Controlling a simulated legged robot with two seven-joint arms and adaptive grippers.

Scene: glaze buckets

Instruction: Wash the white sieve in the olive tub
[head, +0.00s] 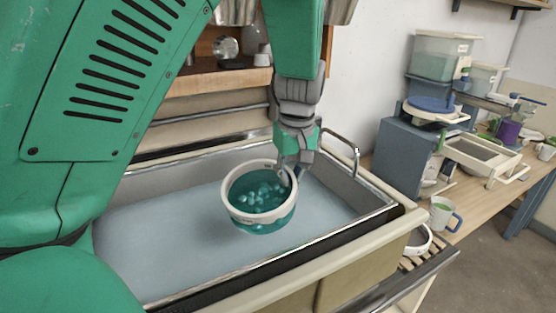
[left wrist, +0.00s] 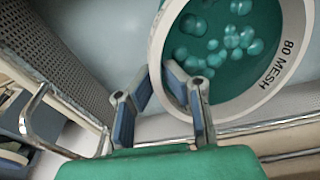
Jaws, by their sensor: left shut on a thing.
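The sieve (head: 272,162) has a whitish ring rim and teal inside, with pale teal lumps or bubbles in it. In the left wrist view its rim (left wrist: 285,60) reads "80 MESH". My left gripper (head: 290,172) comes down from above and is shut on the right side of the sieve's rim. The sieve is held upright over a wide tub (head: 330,252) with pale bluish water or floor inside, a cream edge and an olive-toned front. I cannot tell whether the sieve's underside touches the water. My right gripper is not in view.
A steel handle (head: 343,150) rises at the tub's right back edge. The tub's left part is clear.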

